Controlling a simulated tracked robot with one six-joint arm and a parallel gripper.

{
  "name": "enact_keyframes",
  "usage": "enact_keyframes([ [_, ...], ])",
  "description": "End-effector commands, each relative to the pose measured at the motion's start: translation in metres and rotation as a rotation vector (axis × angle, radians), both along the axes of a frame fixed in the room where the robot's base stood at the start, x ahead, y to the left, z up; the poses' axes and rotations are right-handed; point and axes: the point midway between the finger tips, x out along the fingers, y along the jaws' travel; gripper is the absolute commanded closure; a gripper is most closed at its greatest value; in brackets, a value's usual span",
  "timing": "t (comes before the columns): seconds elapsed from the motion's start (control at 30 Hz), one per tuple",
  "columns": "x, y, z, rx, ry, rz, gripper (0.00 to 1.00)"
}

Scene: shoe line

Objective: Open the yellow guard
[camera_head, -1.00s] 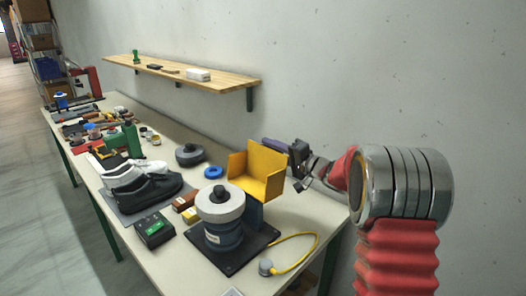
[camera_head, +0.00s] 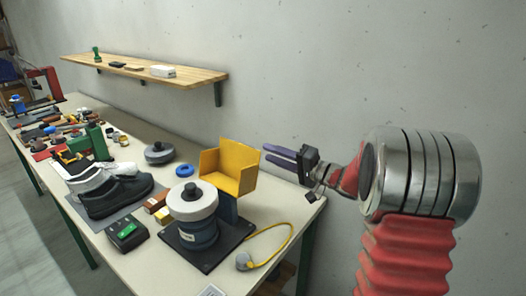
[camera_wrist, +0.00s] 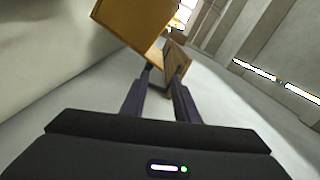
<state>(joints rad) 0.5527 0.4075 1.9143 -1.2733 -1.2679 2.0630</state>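The yellow guard (camera_head: 237,182) is an angled panel with side wings, standing on a blue post behind a white-topped round machine (camera_head: 193,202) on a black base plate. Its wings stand apart, with its inside facing the front. My gripper (camera_head: 265,154) is just right of the guard's right wing, its two dark purple fingers apart and pointing left at it. In the wrist view, the guard (camera_wrist: 136,22) fills the top centre, beyond the fingertips (camera_wrist: 160,74), which have a gap between them and hold nothing. Whether a finger touches the guard I cannot tell.
A yellow cable (camera_head: 280,247) with a grey plug curves at the table's right end. Shoes (camera_head: 115,193), a black box with a green display (camera_head: 127,233) and a grey disc (camera_head: 159,152) lie left. A wooden shelf (camera_head: 150,73) is on the wall behind.

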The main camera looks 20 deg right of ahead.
Motion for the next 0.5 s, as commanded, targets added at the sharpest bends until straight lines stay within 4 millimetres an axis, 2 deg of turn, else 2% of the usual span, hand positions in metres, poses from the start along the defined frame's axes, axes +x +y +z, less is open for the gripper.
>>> enact_keyframes([
  [0.1,-0.0061,-0.0042,0.0,-0.001,0.0,0.0,0.72],
  [0.37,-0.0072,-0.0044,-0.0001,-0.001,0.001,0.001,0.72],
  [0.5,-0.0063,-0.0053,-0.0004,-0.008,-0.002,-0.007,0.8],
])
